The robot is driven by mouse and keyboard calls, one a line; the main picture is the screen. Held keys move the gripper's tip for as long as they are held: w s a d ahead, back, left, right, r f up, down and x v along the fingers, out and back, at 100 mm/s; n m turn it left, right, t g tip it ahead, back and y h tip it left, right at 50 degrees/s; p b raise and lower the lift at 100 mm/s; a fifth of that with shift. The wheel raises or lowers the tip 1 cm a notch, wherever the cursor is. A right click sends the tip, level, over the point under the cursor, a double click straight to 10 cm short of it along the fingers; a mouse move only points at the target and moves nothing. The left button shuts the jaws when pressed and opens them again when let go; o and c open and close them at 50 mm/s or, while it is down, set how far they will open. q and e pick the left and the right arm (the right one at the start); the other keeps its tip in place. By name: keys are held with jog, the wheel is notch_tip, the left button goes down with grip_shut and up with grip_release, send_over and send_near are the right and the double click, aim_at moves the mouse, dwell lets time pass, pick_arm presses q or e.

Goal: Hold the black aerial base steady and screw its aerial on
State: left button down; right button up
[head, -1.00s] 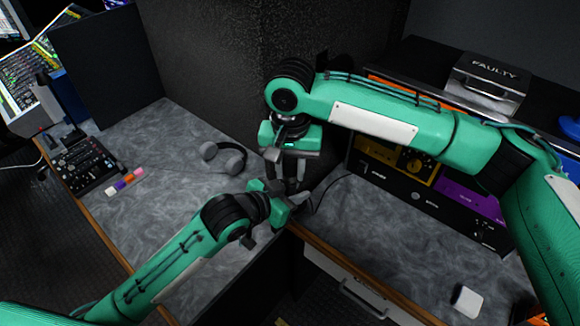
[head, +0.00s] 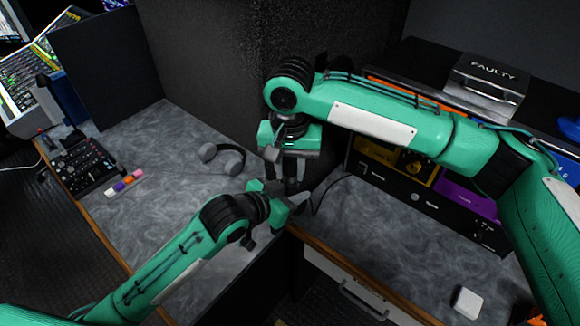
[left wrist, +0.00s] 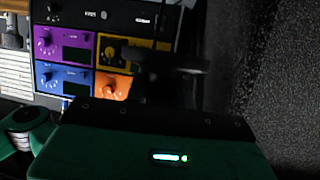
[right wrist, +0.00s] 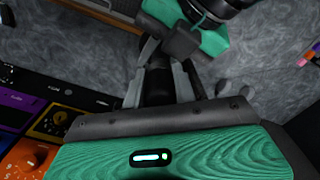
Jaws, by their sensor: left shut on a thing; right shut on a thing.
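My left gripper (head: 288,204) comes in low from the left, over the front edge of the worktop corner. It is shut on the dark aerial base, mostly hidden by the fingers in the head view. My right gripper (head: 289,182) points down just above it, shut on a slim dark piece, apparently the aerial (right wrist: 158,86), which shows between its fingers in the right wrist view. The two grippers almost touch. In the left wrist view the held part is dark and hard to make out. I cannot tell whether the threads meet.
A black cable (head: 330,187) curves beside the grippers toward the equipment rack (head: 420,190). Grey headphones (head: 222,158) lie on the left worktop, with coloured blocks (head: 125,183) and a control panel (head: 85,163) farther left. A dark partition (head: 220,70) stands close behind. A white block (head: 467,302) lies at right.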

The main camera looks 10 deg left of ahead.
jog(key=shift+s+a+f, duration=0.1)
jog(key=shift+s+f, duration=0.2)
jog(key=shift+f, duration=0.4)
dwell(0.9)
jog(key=shift+w+r, duration=0.1)
jog(key=shift+r, duration=0.15)
jog(key=shift+a+r, duration=0.1)
jog(key=shift+r, duration=0.1)
dwell(0.9)
jog(key=shift+w+f, duration=0.15)
jog(key=shift+f, duration=0.4)
dwell(0.6)
jog(key=o, duration=0.6)
jog(key=shift+r, duration=2.2)
